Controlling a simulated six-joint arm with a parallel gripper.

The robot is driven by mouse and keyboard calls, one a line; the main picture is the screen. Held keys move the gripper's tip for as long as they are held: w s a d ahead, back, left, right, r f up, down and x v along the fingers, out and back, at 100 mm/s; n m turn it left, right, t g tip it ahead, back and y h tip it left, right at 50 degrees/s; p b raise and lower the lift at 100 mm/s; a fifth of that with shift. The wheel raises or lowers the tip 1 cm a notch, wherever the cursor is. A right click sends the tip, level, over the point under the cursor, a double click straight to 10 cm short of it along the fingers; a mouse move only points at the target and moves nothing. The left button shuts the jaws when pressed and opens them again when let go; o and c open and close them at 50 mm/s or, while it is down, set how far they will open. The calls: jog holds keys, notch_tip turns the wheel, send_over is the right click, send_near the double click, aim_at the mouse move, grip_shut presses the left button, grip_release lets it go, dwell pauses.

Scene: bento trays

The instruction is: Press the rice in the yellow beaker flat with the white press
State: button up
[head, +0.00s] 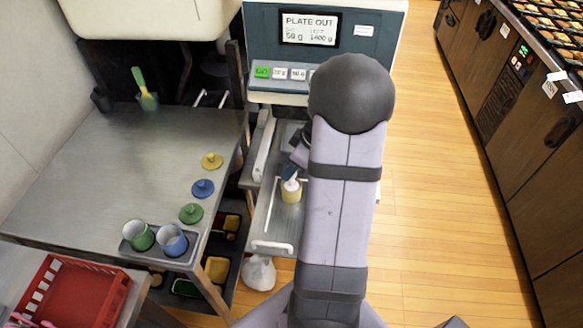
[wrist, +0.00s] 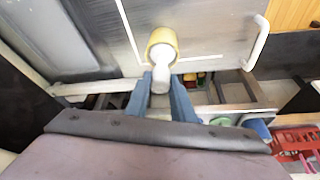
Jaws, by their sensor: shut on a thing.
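The yellow beaker (head: 291,195) stands on the metal shelf below the dispenser. In the wrist view its yellow rim (wrist: 154,36) shows around the white press (wrist: 162,55). My gripper (wrist: 160,84), with blue fingers, is shut on the handle of the press. In the head view my gripper (head: 290,171) is just above the beaker, partly covered by my arm, and a little of the white press (head: 291,184) shows at the beaker's mouth. How deep the press sits I cannot tell. The rice is hidden.
The dispenser (head: 325,55) stands behind the shelf. On the left table are yellow (head: 212,160), blue (head: 203,188) and green (head: 191,213) lids, and a tray (head: 183,263) with green and blue cups. A red crate (head: 70,295) is at front left. A rail (wrist: 257,42) edges the shelf.

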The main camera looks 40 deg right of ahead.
jog(key=shift+r+p, duration=1.85)
jog(key=shift+r, duration=1.45)
jog(key=shift+r+p, duration=1.15)
jog(key=shift+r, duration=0.85)
